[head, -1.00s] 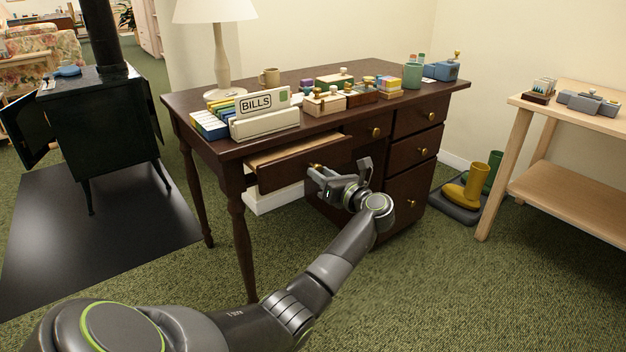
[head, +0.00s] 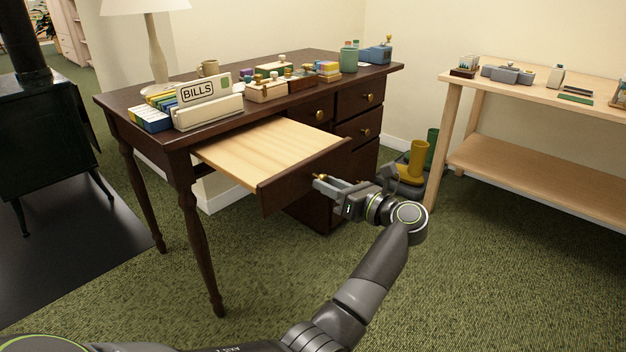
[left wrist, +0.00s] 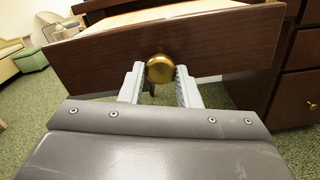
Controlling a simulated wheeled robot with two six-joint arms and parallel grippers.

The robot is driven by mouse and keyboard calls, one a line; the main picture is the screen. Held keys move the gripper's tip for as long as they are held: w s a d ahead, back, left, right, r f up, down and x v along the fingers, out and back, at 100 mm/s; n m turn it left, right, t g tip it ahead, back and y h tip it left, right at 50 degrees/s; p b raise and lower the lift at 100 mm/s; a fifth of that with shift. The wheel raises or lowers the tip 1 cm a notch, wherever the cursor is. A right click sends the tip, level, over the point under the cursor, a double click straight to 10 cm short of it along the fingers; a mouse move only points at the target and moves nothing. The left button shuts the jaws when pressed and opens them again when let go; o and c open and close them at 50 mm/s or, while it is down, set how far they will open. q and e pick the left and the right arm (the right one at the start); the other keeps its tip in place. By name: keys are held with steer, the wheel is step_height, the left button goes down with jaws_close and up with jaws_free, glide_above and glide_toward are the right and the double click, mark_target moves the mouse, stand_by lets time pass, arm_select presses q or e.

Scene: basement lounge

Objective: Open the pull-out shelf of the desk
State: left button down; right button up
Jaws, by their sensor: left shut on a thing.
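The dark wooden desk (head: 240,88) stands against the wall. Its pull-out shelf (head: 265,150), with a pale wood top and a dark front, sticks well out below the desktop. The shelf front (left wrist: 200,47) fills the upper part of the left wrist view. A round brass knob (left wrist: 160,68) sits on that front. My left gripper (head: 322,182) is shut on the knob, with one finger on each side of it in the left wrist view (left wrist: 160,82). My right gripper is not in view.
A bills holder (head: 205,100), small boxes and a lamp (head: 150,50) stand on the desk. A black stove (head: 45,130) is at left. A light wood table (head: 530,155) and yellow boots (head: 414,162) are at right. Green carpet is clear in front.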

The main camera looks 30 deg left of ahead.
arm_select(q)
steer(key=shift+s+d, duration=0.15)
steer(key=shift+d, duration=0.35)
steer(key=c, duration=1.1)
jaws_free()
steer(key=shift+o, duration=0.2)
steer(key=p+v, duration=0.1)
steer(key=v, duration=0.6)
steer(key=shift+d, duration=0.25)
steer(key=shift+s+a, duration=0.1)
steer(key=shift+s, duration=0.05)
